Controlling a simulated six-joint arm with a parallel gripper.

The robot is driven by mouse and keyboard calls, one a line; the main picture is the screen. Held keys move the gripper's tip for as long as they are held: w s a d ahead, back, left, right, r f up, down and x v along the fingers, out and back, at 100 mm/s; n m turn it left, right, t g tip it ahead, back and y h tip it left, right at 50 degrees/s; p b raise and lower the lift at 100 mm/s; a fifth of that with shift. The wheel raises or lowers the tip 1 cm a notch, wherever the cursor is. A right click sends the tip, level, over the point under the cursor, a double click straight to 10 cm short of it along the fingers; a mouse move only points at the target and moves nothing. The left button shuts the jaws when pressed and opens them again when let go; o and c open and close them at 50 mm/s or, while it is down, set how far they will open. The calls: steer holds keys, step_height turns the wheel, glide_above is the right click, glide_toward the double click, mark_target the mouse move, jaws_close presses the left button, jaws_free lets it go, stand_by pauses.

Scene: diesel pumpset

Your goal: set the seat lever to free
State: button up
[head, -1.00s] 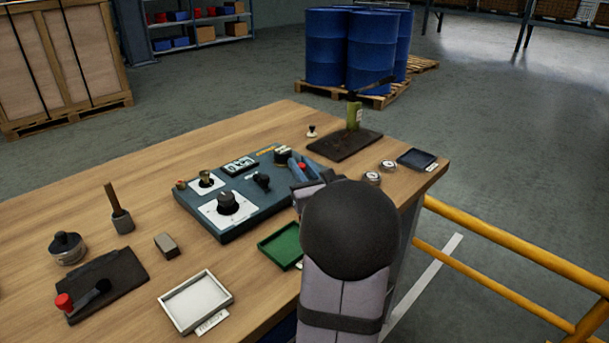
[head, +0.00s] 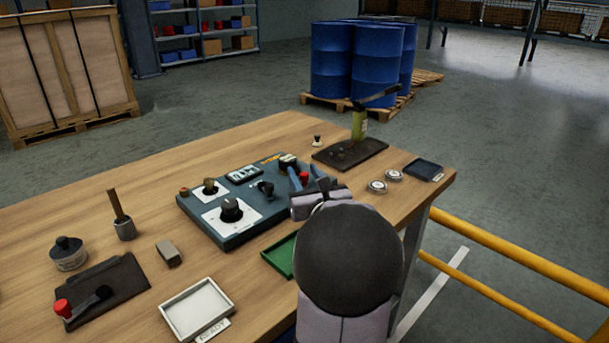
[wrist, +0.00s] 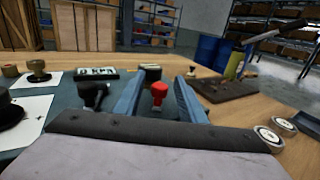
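My gripper (head: 308,180) is over the right end of the blue-grey control panel (head: 236,228). Its two blue fingers are spread apart in the wrist view (wrist: 160,100). A red knob (wrist: 159,92) shows between the fingers, with a gap on each side; its stem is mostly hidden. The same red knob (head: 303,176) shows between the fingers in the head view. No label names the seat lever clearly. Another red-knobbed lever (head: 64,307) lies on a dark plate at the table's near left. A green post with a long dark handle (head: 359,122) stands on a dark plate at the back.
Black knobs (head: 231,209) and a small black handle (head: 265,188) stand on the panel left of my gripper. A green tray (head: 279,256) is in front of it. Two round gauges (head: 377,186) lie to the right. Bare wood surrounds the panel's left side.

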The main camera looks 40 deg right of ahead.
steer(key=shift+b+v, duration=0.3)
steer(key=shift+v, duration=3.4)
